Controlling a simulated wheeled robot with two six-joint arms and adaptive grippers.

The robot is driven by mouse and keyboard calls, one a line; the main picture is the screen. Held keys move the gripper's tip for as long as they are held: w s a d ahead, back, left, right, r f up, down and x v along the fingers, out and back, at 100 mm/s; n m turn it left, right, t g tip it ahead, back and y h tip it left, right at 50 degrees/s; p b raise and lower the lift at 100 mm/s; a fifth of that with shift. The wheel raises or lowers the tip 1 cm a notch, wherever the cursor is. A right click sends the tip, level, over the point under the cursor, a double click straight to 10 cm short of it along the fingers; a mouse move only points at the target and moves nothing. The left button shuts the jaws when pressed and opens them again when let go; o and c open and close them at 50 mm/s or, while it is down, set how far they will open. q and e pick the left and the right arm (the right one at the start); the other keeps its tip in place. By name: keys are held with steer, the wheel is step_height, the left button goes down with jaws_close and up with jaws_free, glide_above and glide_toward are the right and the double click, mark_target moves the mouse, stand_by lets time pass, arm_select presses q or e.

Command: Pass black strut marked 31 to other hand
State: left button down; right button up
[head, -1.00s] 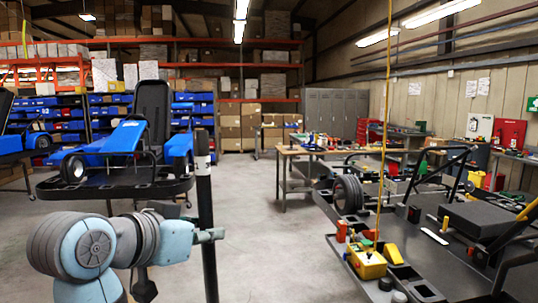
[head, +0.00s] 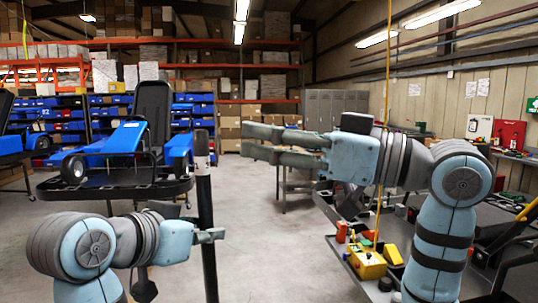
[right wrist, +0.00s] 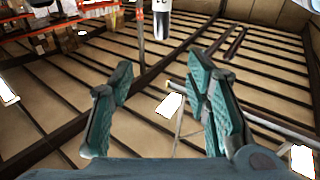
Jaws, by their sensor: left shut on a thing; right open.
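The black strut (head: 207,205) stands nearly upright left of the middle in the head view, with a white label near its top; the number is too small to read there. My left gripper (head: 208,236) is shut on the strut at about mid-height of its visible part. My right gripper (head: 258,141) is open and empty, pointing left, level with the strut's top and to its right, apart from it. In the right wrist view its open fingers (right wrist: 165,82) frame empty space. A white piece with dark marks (right wrist: 161,5) at the top edge there seems to be the strut's labelled end.
A kart with blue panels (head: 125,137) sits on a black stand (head: 115,187) behind the strut at left. A dark stand at right carries a yellow box (head: 367,266) with a cord running up, partly hidden by my right arm. Floor (head: 255,250) between them is clear.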

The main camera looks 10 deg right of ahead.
mark_target(206, 150)
steer(key=shift+g+h, duration=0.5)
steer(key=x, duration=0.4)
steer(key=f+x, duration=0.1)
steer(key=x, duration=0.3)
steer(key=f+x, duration=0.1)
steer(key=x, duration=0.3)
steer(key=shift+s+a+f, duration=0.1)
steer(key=shift+a+f, duration=0.05)
steer(key=shift+a, duration=0.15)
arm_select(q)
steer(key=shift+w, duration=0.15)
arm_select(e)
steer(key=shift+d, duration=0.1)
arm_select(q)
steer(key=shift+d, duration=0.15)
arm_select(e)
steer(key=shift+d, duration=0.1)
steer(key=shift+c, duration=0.3)
steer(key=c, duration=0.3)
jaws_close()
arm_select(q)
steer(key=c, duration=1.4)
jaws_free()
steer(key=shift+o, duration=0.2)
